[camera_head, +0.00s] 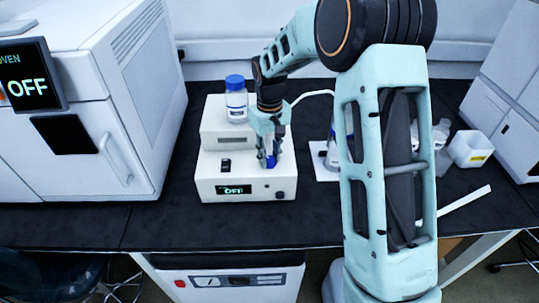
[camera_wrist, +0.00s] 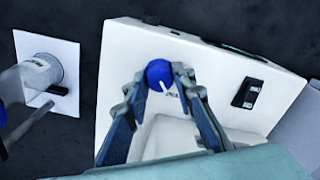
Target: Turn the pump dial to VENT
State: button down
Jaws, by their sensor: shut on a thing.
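The pump (camera_head: 232,168) is a cream, stepped box on the black bench, with a small dark display reading OFF on its front. Its dial (camera_wrist: 159,73) is a blue round knob with a white pointer line, on the top face; it also shows in the head view (camera_head: 270,161), partly hidden by the fingers. My gripper (camera_wrist: 158,76) points down at the dial, with its two fingers closed on either side of it. In the wrist view the white pointer slants toward the lower right of that picture. The position labels are too small to read.
A blue-capped bottle (camera_head: 236,100) stands on the pump's rear step. A black rocker switch (camera_head: 225,165) sits left of the dial. An oven (camera_head: 90,110) reading OFF stands at left. Glassware and a white jug (camera_head: 470,148) are right, partly behind my arm.

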aim_at(270, 159)
jog(key=shift+n, duration=0.5)
jog(key=c, duration=1.6)
grip_release()
notch_tip(270, 159, up, 12)
